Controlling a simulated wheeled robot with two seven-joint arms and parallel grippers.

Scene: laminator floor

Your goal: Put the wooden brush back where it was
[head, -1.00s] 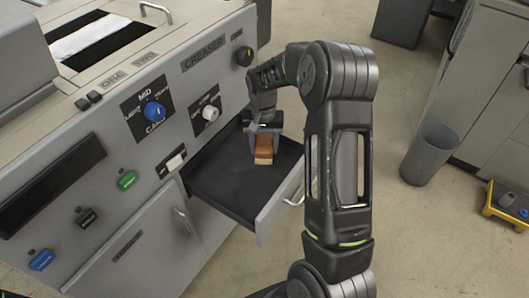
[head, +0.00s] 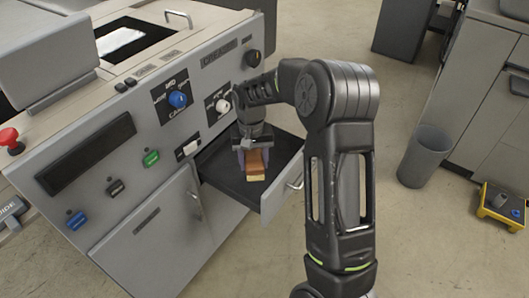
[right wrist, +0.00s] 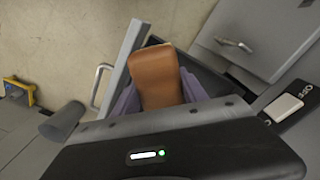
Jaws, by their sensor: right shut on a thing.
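The wooden brush (head: 255,162), brown with a paler end, is over the open drawer (head: 222,176) of the grey machine. It also shows in the right wrist view (right wrist: 157,78), between two purplish fingers. My right gripper (head: 253,152) is shut on the brush, reaching down into the drawer area. Whether the brush touches the drawer floor I cannot tell. The drawer has a dark bottom and a grey front with a handle (head: 295,182). My left gripper is not in view.
The machine front (head: 150,150) carries knobs, coloured switches and a red button (head: 9,138). A cupboard door with a handle is below the drawer's left. A grey bin (head: 425,158) and a yellow box (head: 500,207) stand on the open floor at right.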

